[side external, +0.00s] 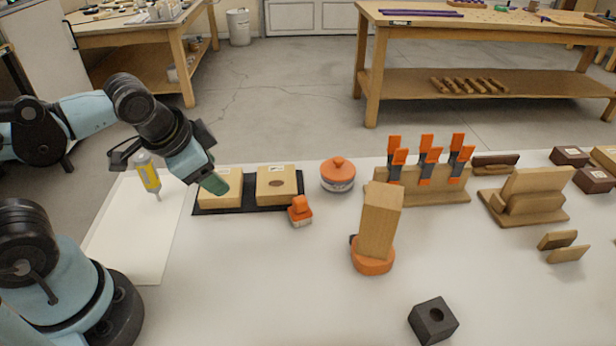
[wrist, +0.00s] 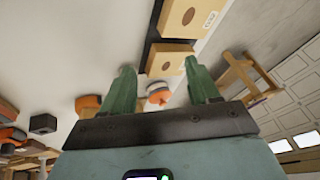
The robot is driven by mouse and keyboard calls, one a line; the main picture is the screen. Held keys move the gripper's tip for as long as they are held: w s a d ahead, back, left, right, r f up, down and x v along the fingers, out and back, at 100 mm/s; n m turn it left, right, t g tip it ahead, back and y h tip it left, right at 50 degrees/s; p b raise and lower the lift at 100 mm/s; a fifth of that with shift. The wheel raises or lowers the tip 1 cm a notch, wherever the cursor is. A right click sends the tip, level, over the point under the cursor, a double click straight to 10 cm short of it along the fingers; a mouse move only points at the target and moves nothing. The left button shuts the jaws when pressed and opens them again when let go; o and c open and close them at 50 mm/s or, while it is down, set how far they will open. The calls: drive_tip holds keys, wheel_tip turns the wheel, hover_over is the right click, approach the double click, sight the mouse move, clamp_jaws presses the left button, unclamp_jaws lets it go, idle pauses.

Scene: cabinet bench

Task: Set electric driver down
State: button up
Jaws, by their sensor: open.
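A slim yellow and grey tool (side external: 150,175), which looks like the electric driver, stands slightly tilted with its narrow end down over the white sheet (side external: 125,240) at the left. My gripper (side external: 215,186) is to its right, apart from it, with its green fingers over the left wooden block on the black tray. In the wrist view my gripper (wrist: 158,68) is open, with two green fingers spread and nothing held between them. The tool does not show in the wrist view. Whether its tip touches the sheet is hard to tell.
The black tray (side external: 247,207) holds two wooden blocks. A small orange-topped item (side external: 300,210), an orange lidded pot (side external: 338,175), a tan block (side external: 379,220) on an orange base and a rack of orange clamps (side external: 425,190) stand rightward. A black block (side external: 433,320) sits in front.

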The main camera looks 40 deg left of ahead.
drive_tip(key=shift+o, duration=0.5)
drive_tip(key=w+r+n+t, duration=0.1)
drive_tip(key=n, duration=0.1)
drive_tip(key=w+r+n+h, duration=0.1)
drive_tip(key=n, duration=0.1)
drive_tip(key=shift+d+t, duration=0.1)
drive_tip(key=shift+t, duration=0.3)
